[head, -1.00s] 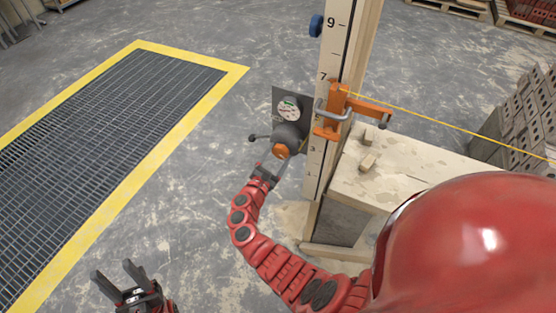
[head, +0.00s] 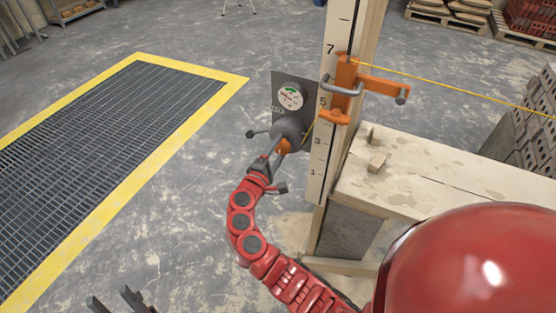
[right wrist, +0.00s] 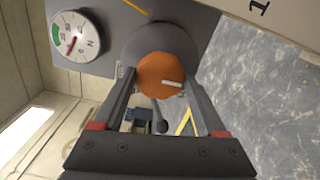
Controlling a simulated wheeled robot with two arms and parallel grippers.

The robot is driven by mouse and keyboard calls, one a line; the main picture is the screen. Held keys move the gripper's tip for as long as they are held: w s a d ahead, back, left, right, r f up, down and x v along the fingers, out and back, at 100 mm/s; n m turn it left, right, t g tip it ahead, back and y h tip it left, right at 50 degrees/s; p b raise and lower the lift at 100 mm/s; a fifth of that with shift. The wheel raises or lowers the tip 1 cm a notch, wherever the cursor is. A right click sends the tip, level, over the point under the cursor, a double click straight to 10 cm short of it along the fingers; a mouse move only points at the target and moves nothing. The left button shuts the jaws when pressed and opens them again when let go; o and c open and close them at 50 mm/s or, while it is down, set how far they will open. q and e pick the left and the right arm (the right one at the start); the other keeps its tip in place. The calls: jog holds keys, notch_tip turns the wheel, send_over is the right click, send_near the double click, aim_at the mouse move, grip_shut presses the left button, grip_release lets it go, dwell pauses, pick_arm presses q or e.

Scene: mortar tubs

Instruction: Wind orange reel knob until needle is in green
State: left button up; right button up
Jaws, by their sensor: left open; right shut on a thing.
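The orange reel knob (head: 284,146) sits on the front of a grey reel (head: 293,131) fixed to the post. In the right wrist view the knob (right wrist: 160,76) carries a white mark pointing right. My right gripper (head: 277,154) is shut on the knob, one finger on each side. The round gauge (head: 290,97) is on a grey plate above the reel. In the right wrist view the gauge (right wrist: 77,37) has a green band at its left; its red needle points down-left, seemingly just outside the green. My left gripper (head: 115,301) is open and empty, partly cut off at the bottom edge.
A wooden post with a number scale (head: 325,120) stands beside the reel, with an orange clamp (head: 345,95) and a yellow line (head: 450,92). A pale bench (head: 420,180) with small wooden pieces is at right. A yellow-edged floor grate (head: 110,120) lies at left.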

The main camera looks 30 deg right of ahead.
jog(key=m+b, duration=0.3)
jog(key=b, duration=0.1)
jog(key=shift+f, duration=0.2)
jog(key=shift+r+m+b, duration=0.15)
jog(key=shift+m+b, duration=0.45)
jog(key=shift+b, duration=0.05)
jog(key=o, duration=1.3)
jog(key=v, duration=1.7)
jog(key=shift+s+a, duration=0.1)
jog(key=shift+s, duration=0.1)
